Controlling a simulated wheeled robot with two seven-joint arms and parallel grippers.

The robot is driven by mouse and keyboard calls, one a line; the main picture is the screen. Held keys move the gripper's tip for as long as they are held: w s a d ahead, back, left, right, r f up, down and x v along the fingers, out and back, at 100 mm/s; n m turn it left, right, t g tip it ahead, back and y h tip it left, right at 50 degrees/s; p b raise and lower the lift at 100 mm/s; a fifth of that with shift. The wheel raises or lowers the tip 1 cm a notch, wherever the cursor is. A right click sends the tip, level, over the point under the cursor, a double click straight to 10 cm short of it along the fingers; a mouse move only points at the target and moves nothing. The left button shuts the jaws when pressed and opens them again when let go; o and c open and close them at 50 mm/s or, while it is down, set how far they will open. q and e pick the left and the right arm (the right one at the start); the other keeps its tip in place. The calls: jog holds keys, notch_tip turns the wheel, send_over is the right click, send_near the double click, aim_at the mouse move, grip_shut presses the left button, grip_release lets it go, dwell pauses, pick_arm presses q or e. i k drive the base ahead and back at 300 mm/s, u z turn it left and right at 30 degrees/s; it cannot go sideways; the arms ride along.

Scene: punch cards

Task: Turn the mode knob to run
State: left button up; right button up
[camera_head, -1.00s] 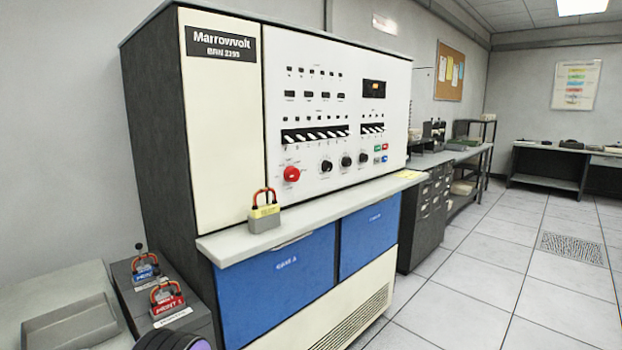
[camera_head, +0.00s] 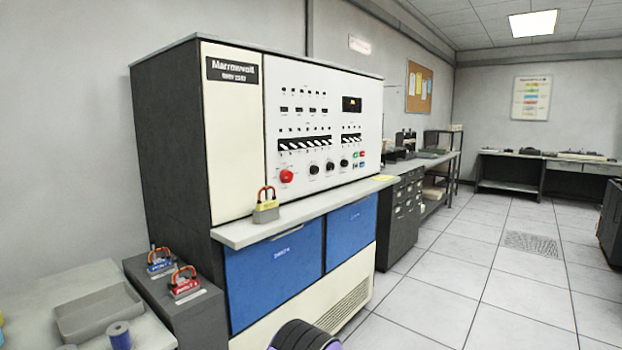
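The Marrowvolt console (camera_head: 235,150) stands left of centre, with a white control panel angled toward the right. Several black round knobs sit low on the panel; one is this black knob (camera_head: 314,169), another is the right-hand black knob (camera_head: 344,163). A red knob or button (camera_head: 287,176) is to their left. The labels are too small to read, so I cannot tell which is the mode knob. A dark rounded part with a purple edge, likely mine, shows at the bottom centre. Neither gripper is in view.
A padlock-shaped block (camera_head: 265,212) stands on the console's pale ledge (camera_head: 300,218). A dark cabinet (camera_head: 195,318) with blue and red handled blocks is at lower left, beside a table with a grey tray (camera_head: 98,318). Open tiled floor (camera_head: 470,270) lies right.

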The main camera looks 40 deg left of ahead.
aim_at(286, 176)
jog(key=u, duration=0.3)
jog(key=i, duration=0.6)
jog(key=u, duration=0.4)
